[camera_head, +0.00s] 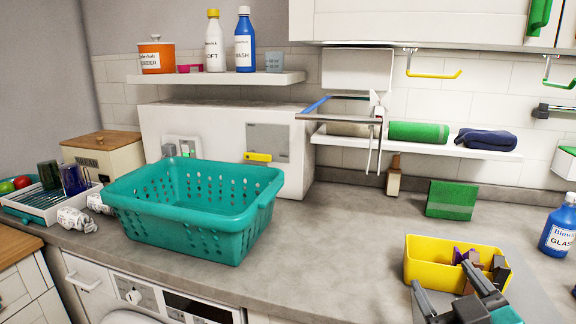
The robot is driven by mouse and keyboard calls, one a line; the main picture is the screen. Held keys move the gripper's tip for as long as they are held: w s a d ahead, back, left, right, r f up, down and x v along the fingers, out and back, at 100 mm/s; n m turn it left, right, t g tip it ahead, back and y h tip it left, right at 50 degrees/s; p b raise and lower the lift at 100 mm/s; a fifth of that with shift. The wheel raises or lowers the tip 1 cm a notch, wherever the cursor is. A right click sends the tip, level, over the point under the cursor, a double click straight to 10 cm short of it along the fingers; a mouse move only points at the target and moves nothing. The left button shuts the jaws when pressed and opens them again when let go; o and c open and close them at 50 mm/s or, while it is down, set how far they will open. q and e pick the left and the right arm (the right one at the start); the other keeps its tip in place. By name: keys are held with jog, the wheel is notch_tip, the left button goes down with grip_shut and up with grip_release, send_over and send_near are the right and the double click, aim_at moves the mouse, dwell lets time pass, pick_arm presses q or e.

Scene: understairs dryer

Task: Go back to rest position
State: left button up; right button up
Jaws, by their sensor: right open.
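My right gripper (446,284) shows at the bottom right edge of the head view. Its grey fingers are apart, with nothing seen between them. It is in front of the yellow bin (424,262) and overlaps its front and right part in the picture. I cannot tell whether it touches the bin. Several small dark purple and brown items (499,270) stand in the bin, partly hidden by the gripper. My left gripper is not in view.
A teal laundry basket (180,222) stands on the grey counter (335,255), left of centre. A blue bottle (558,232) stands right of the bin, and a green block (451,200) behind it. Shelves hang above. The counter between basket and bin is clear.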

jog(key=s+f+m+g+h, duration=0.1)
jog(key=s+f+g, duration=0.3)
jog(key=f, duration=0.3)
jog(key=s+f+m+g, duration=0.2)
jog(key=s+f+g, duration=0.2)
jog(key=f, duration=0.3)
jog(key=s+a+f+g+y, duration=0.25)
jog(key=s+f+g, duration=0.4)
jog(key=s, duration=0.45)
jog(key=w+a+f+t+y, duration=0.1)
jog(key=w+a+f+t, duration=0.2)
jog(key=w+f+t, duration=0.4)
notch_tip(320, 180, down, 3)
jog(key=shift+r+n, duration=0.15)
jog(key=shift+n, duration=0.25)
jog(key=shift+t, duration=0.25)
